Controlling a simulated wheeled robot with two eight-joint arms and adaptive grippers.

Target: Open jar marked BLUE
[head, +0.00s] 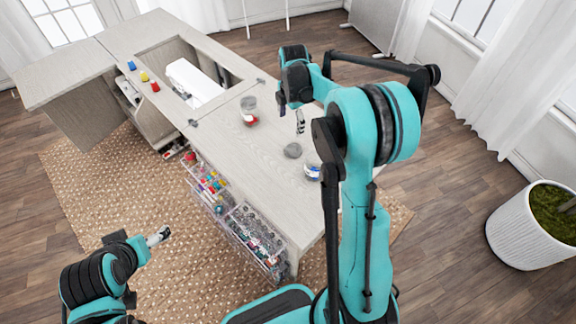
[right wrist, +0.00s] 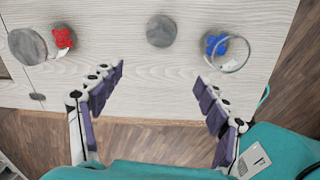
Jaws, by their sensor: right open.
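A clear jar with blue contents (right wrist: 217,45) stands at the right of the right wrist view, its mouth uncovered; it also shows in the head view (head: 312,172). A grey round lid (right wrist: 160,30) lies apart from it on the tabletop, also seen in the head view (head: 292,150). Markings on the jar are too small to read. My right gripper (right wrist: 160,77) is open and empty above the tabletop, with the lid beyond its fingertips; it also shows in the head view (head: 300,122). My left gripper (head: 158,236) is away from the table, its jaws unclear.
A second jar with red contents (head: 249,110) has a grey lid (right wrist: 28,46) on it. Red, yellow and blue spools (head: 144,77) and a white sewing machine (head: 193,83) are farther back. Clear drawers of supplies (head: 255,235) hang along the table's near side.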

